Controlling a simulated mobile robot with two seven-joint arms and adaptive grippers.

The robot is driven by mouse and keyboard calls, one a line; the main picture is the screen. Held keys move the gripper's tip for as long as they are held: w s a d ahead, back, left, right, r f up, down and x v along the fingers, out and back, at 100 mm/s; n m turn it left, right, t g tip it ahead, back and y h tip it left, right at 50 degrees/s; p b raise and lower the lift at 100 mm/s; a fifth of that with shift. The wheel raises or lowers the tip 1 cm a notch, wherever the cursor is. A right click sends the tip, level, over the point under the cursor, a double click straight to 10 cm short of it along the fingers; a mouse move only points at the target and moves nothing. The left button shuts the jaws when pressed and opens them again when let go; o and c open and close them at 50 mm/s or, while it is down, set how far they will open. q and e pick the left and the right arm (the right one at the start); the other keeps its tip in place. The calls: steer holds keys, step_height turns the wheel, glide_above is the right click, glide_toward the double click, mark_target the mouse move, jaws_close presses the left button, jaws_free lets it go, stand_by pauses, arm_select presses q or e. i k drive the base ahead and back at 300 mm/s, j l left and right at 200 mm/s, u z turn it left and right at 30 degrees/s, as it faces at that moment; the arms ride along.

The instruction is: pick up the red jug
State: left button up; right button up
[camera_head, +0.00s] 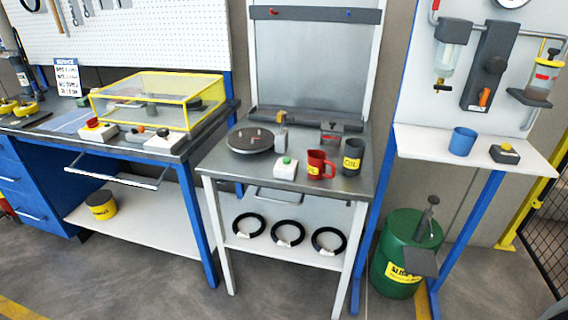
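The red jug (316,166) stands upright on the grey metal top of the middle workbench (240,178), near its right front. It has a yellow label, and its handle points to the right. A dark grey cup (351,158) with a yellow label stands close to its right. A white box with a green button (285,168) sits to its left. Neither of my grippers shows in the head view.
A round dark turntable (250,140) lies at the left of the middle bench. Several black coils (288,233) rest on its lower shelf. A blue cup (462,141) stands on the right shelf. A green drum (404,256) stands on the floor. A yellow-framed case (160,98) sits on the left bench.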

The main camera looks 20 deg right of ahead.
mark_target(317, 161)
steer(key=z, duration=0.75)
